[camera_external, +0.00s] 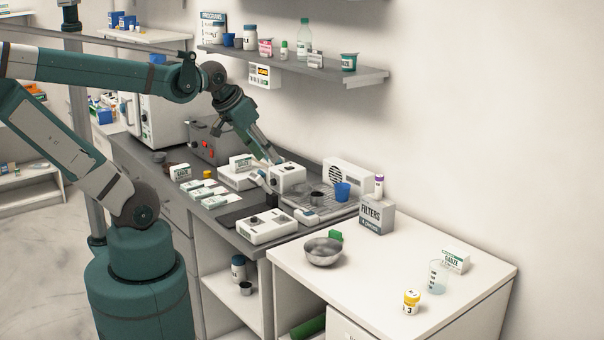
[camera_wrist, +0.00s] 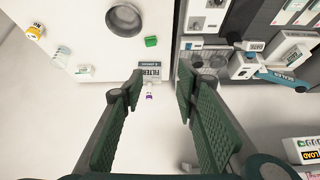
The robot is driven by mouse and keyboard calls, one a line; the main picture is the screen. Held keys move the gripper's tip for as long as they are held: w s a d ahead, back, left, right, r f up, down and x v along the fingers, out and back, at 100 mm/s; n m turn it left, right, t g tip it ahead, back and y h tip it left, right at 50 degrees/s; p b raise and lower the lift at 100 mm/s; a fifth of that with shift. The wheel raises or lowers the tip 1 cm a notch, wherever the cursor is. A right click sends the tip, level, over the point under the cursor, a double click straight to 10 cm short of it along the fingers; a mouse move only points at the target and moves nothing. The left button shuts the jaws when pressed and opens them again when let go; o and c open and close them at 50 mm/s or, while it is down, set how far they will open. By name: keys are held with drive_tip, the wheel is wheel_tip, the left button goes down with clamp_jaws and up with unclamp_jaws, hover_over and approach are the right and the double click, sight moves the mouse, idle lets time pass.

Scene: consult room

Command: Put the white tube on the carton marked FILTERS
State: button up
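The white tube (camera_external: 378,187) with a purple cap appears to stand upright on the carton marked FILTERS (camera_external: 372,219), at the back left corner of the white counter. In the wrist view the tube (camera_wrist: 149,89) shows small beside the carton's lettered face (camera_wrist: 149,70); its base cannot be made out there. My gripper (camera_external: 276,160) is up and to the left of them, above the grey bench. In the wrist view my gripper (camera_wrist: 160,92) is open, with nothing between its fingers. The tube and carton lie well beyond the fingertips.
A metal bowl (camera_external: 323,251) and a green block (camera_external: 335,236) are near the carton. A blue cup (camera_external: 342,191) and white devices crowd the grey bench. A wall shelf (camera_external: 290,62) with bottles hangs above. The middle of the white counter (camera_external: 370,275) is clear.

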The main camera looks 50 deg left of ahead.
drive_tip(key=shift+s+f+n, duration=0.3)
drive_tip(key=shift+s+f, duration=0.1)
drive_tip(key=shift+s, duration=0.15)
